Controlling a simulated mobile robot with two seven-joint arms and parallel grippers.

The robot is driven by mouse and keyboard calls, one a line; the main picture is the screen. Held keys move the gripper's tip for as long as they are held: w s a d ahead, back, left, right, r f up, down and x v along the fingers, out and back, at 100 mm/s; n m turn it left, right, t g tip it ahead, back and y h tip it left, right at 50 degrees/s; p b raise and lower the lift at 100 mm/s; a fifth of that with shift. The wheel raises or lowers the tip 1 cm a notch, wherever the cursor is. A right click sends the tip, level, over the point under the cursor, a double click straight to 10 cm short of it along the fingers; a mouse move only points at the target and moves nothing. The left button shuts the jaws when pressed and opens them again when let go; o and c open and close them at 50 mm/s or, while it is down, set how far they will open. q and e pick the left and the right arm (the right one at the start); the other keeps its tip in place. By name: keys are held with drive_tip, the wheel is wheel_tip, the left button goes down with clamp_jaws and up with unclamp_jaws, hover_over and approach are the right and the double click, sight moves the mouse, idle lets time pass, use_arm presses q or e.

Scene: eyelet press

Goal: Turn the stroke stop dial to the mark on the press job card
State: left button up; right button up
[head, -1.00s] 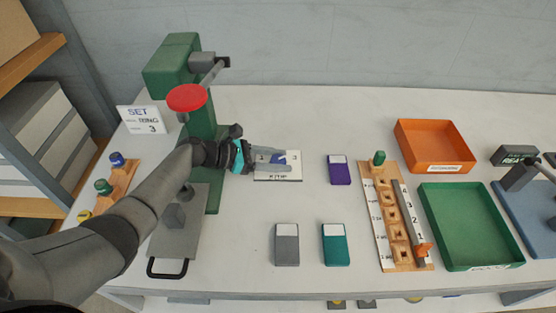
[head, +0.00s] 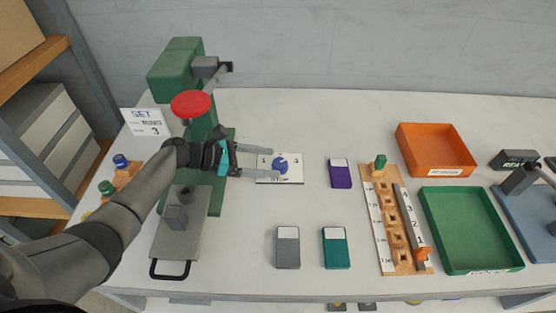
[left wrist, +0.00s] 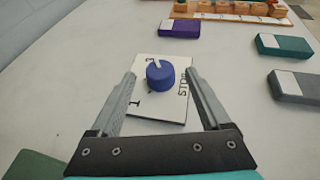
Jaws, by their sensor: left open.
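The stroke stop dial (head: 281,167) is a blue knob with a white pointer line, on a white plate (head: 294,180) marked 1, 3 and STOP. In the left wrist view the dial (left wrist: 160,76) shows its pointer towards the upper left, at the 3 as far as I can tell. My left gripper (head: 270,165) is open, its fingers either side of the dial and apart from it; it also shows in the left wrist view (left wrist: 161,74). The job card (head: 146,122) at the back left reads SET, a smaller blurred line and 3. My right gripper is out of view.
The green press (head: 175,70) with its red disc (head: 191,104) stands close to my left arm. Purple (head: 340,174), grey (head: 288,248) and teal (head: 336,248) blocks lie nearby. A wooden rack (head: 405,262), orange tray (head: 436,171) and green tray (head: 505,266) are further right.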

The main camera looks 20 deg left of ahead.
use_arm(q)
drive_tip(key=p+v, duration=0.1)
drive_tip(key=v, duration=1)
drive_tip(key=shift+s+a+r, duration=0.1)
